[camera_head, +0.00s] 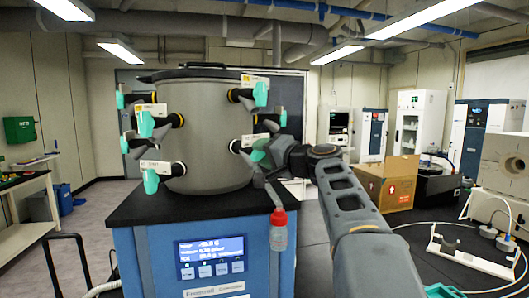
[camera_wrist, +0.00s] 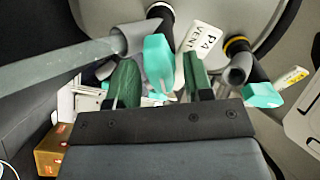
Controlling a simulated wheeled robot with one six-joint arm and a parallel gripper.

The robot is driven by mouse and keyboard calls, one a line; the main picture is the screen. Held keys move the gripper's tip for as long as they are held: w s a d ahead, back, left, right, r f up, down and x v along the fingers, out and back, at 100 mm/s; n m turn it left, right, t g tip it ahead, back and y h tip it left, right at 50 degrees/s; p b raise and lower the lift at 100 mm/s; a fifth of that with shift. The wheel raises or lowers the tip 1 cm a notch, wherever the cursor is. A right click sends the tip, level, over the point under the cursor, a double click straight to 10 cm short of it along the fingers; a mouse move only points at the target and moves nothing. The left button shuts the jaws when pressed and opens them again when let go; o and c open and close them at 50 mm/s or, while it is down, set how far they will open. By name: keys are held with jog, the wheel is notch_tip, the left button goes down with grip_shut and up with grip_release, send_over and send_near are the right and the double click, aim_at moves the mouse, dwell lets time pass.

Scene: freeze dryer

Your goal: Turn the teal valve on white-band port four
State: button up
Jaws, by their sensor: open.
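The grey freeze dryer chamber (camera_head: 205,135) carries several ports with teal valves. In the wrist view a teal valve (camera_wrist: 158,62) sits between the two green fingers of my gripper (camera_wrist: 160,75). The fingers stand apart, one on each side of it; I cannot tell whether either touches it. Its port (camera_wrist: 160,12) is black with a pale band, and a white tag (camera_wrist: 197,45) beside it seems to read P4 VENT. In the head view my gripper (camera_head: 266,154) is at the chamber's lower right and partly hides this valve.
A second teal valve (camera_wrist: 263,95) on a yellow-banded port (camera_wrist: 238,46) is close on the right in the wrist view. A red-capped flask (camera_head: 279,232) hangs below my gripper in the head view. A cardboard box (camera_head: 388,183) stands on the dark bench to the right.

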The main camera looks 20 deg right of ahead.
jog(key=shift+c, duration=0.3)
grip_shut()
